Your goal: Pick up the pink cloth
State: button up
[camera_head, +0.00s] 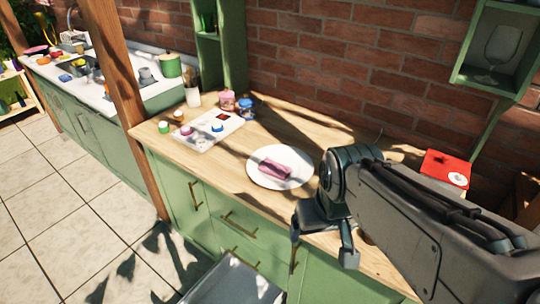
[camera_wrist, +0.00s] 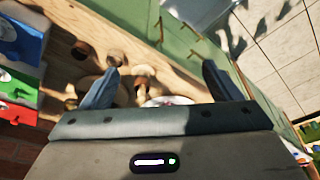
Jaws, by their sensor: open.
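The pink cloth (camera_head: 275,168) lies folded in a small strip on a round white plate (camera_head: 262,181) on the wooden counter. My gripper (camera_head: 322,250) is open and empty, its fingers hanging to the right of and nearer than the plate, around the counter's front edge. In the wrist view both fingers of my gripper (camera_wrist: 160,72) stand wide apart with nothing held between them. I cannot make out the cloth there; a pale rim shows partly behind the gripper body.
A white board (camera_head: 208,131) with small coloured items and jars stands left of the plate. A red box (camera_head: 446,167) stands to the right near the brick wall. Round wooden items (camera_wrist: 115,57) and coloured boxes (camera_wrist: 20,45) show in the wrist view. Bare counter lies behind the plate.

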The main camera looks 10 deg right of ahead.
jog(key=shift+w, duration=0.1)
jog(key=c, duration=0.4)
jog(key=w+r+n+p, duration=0.15)
jog(key=w+r, duration=0.25)
jog(key=w, duration=0.5)
jog(key=n+g+p, duration=0.2)
jog(key=n+g, duration=0.1)
jog(key=n, duration=0.6)
send_over(275, 165)
notch_tip(275, 165, down, 9)
jog(key=shift+m, duration=0.25)
notch_tip(275, 165, down, 8)
jog(key=shift+f+p, duration=0.1)
jog(key=shift+p, duration=0.8)
jog(key=shift+d+f+p, duration=0.1)
jog(key=shift+f+p, duration=0.9)
jog(key=shift+f, duration=1.6)
